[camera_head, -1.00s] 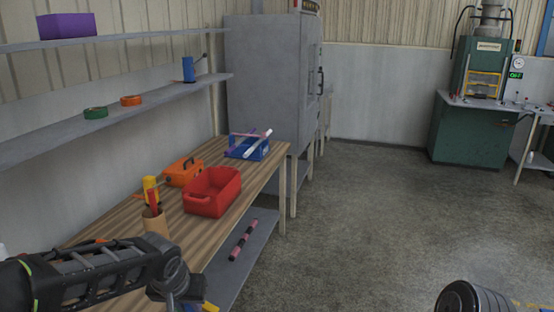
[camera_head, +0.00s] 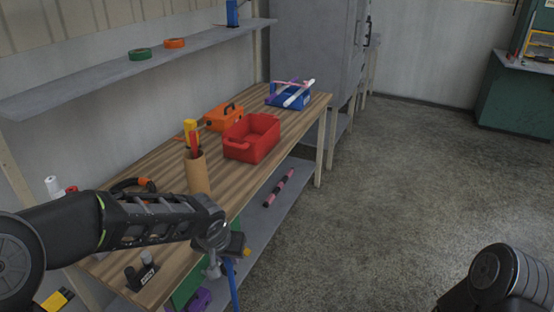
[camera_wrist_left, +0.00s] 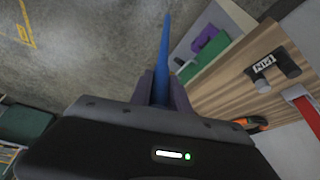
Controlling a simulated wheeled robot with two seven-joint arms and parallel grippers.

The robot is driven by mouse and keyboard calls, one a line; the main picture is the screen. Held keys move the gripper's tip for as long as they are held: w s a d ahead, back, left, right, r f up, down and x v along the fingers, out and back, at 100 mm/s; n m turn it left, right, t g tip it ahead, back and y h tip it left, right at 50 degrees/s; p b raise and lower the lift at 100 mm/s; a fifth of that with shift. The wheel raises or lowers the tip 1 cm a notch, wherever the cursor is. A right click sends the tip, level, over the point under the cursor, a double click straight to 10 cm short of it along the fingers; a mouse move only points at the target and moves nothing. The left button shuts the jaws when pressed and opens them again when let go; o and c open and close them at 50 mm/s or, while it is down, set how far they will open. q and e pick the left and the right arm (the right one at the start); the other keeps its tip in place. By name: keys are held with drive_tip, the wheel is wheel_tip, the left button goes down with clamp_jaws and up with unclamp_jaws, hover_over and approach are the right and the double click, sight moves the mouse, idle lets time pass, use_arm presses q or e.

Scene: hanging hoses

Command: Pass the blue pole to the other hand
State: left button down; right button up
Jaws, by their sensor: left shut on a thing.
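My left gripper (camera_head: 222,264) is in front of the wooden workbench's near edge in the head view. It is shut on the blue pole (camera_head: 233,285), which hangs down from it and runs out of the bottom of the picture. In the left wrist view the pole (camera_wrist_left: 164,60) stands out from between the fingers of the left gripper (camera_wrist_left: 161,88) and narrows away over the floor. The pole's lower end is cut off in the head view. Part of my right arm shows at the lower right of the head view, but its gripper is outside the picture.
The workbench (camera_head: 170,225) carries a red bin (camera_head: 250,142), an orange toolbox (camera_head: 223,117), a blue crate (camera_head: 290,100) and a brown cup (camera_head: 197,176) with tools. A pink and black rod (camera_head: 278,188) lies on the lower shelf. The floor (camera_head: 400,170) to the right is clear.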

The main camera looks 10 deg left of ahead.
use_arm(q)
drive_tip(key=d+r+m+h, duration=0.1)
drive_tip(key=d+m, duration=0.3)
drive_tip(key=d, duration=0.4)
drive_tip(key=d+r+m+h, duration=0.2)
drive_tip(key=d+r+m, duration=0.2)
drive_tip(key=d, duration=0.5)
drive_tip(key=shift+s+r+g, duration=0.15)
drive_tip(key=shift+s+g, duration=0.1)
drive_tip(key=shift+g, duration=0.15)
drive_tip(key=shift+d, duration=0.1)
